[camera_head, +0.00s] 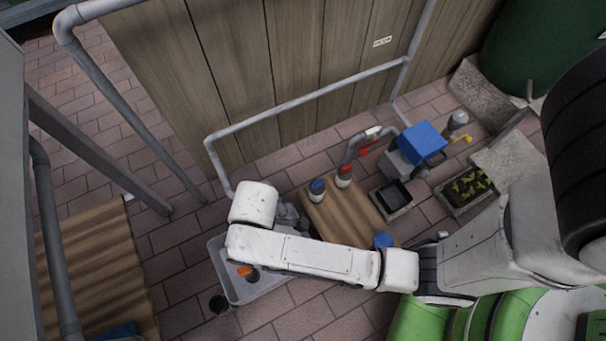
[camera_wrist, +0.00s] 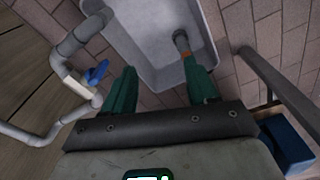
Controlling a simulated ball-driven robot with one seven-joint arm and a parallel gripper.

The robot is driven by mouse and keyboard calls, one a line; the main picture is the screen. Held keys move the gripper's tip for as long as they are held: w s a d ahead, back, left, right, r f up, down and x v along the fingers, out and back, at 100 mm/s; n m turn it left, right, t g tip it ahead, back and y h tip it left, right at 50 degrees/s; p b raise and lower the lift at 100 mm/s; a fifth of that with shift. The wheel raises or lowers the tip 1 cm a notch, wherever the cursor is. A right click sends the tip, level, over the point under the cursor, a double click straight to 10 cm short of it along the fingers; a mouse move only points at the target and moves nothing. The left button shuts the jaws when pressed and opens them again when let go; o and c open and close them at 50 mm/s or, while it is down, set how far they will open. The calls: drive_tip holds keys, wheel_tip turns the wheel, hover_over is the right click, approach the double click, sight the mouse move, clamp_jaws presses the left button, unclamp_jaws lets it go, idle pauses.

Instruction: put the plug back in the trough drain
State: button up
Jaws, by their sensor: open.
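The grey trough (camera_head: 226,272) lies under my arm in the head view, which hides part of it. In the wrist view the trough (camera_wrist: 135,38) is beyond my fingers. A dark grey cylinder with an orange band (camera_wrist: 181,42) stands inside it near my right finger, apart from the left one. It also shows in the head view (camera_head: 250,275); I cannot tell whether it is the plug. No drain hole is clearly visible. My gripper (camera_wrist: 160,68) is open, its green fingers wide apart with nothing between them. In the head view my gripper is not clearly visible.
A pipe with a blue-levered tap (camera_wrist: 96,73) is left of my fingers. A wooden bench (camera_head: 335,222) holds blue- and red-capped bottles (camera_head: 317,190). A small dark round object (camera_head: 218,304) is on the paving beside the trough. A pipe rail (camera_head: 300,101) runs along the wall.

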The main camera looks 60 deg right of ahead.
drive_tip(key=s+d+r+m, duration=0.7)
drive_tip(key=s+d, duration=0.3)
drive_tip(key=d, duration=0.2)
drive_tip(key=shift+d+r+m+t+h, duration=0.15)
drive_tip(key=shift+m+t+h, duration=0.15)
